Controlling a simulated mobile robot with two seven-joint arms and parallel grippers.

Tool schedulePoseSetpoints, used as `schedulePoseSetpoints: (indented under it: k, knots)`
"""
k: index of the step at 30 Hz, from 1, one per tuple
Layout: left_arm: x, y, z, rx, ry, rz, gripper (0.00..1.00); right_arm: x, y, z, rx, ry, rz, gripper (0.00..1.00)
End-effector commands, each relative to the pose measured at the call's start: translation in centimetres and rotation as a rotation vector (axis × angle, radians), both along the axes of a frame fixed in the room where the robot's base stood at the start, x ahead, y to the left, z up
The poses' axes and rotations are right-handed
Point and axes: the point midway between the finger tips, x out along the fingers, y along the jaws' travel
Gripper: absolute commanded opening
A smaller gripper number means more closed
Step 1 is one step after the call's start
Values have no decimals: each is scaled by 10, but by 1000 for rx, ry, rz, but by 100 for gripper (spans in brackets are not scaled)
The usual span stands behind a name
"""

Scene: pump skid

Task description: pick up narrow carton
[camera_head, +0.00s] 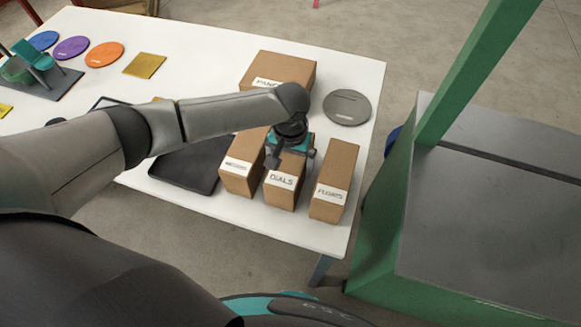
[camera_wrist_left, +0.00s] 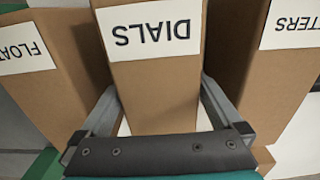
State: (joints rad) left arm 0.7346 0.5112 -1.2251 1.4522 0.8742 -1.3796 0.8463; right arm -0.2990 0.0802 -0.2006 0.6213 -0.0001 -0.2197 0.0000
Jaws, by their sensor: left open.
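Three narrow cardboard cartons stand in a row near the table's front right. The middle one, the DIALS carton (camera_head: 280,193), also fills the centre of the left wrist view (camera_wrist_left: 155,75). The FLOATS carton (camera_head: 333,185) stands to its right, and a carton with a label ending in "TTERS" (camera_wrist_left: 262,75) stands to its left in the head view (camera_head: 240,172). My left gripper (camera_head: 290,156) is open, above the DIALS carton. In the wrist view its fingers (camera_wrist_left: 160,90) lie on either side of that carton. Contact cannot be told. My right gripper is out of view.
A larger carton (camera_head: 285,68) and a grey disc (camera_head: 347,107) lie behind the row on the white table (camera_head: 215,42). A dark flat tray (camera_head: 190,168) is left of the cartons. A green-framed bench (camera_head: 490,215) stands close right. Gaps between cartons are narrow.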

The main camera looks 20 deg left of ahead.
Motion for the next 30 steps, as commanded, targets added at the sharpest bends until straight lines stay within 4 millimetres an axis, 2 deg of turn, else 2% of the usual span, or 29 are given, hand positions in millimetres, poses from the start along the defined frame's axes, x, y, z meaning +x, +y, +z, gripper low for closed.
schedulePoseSetpoints:
  k: [2, 27, 30]
  knots:
    - [0, 0, 0, 0, 0, 0, 98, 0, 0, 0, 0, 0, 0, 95]
    - [0, 0, 1, 0, 0, 0, 3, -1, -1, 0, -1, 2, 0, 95]
    - [1, -1, 2, -1, -2, 0, 3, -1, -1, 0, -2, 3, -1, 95]
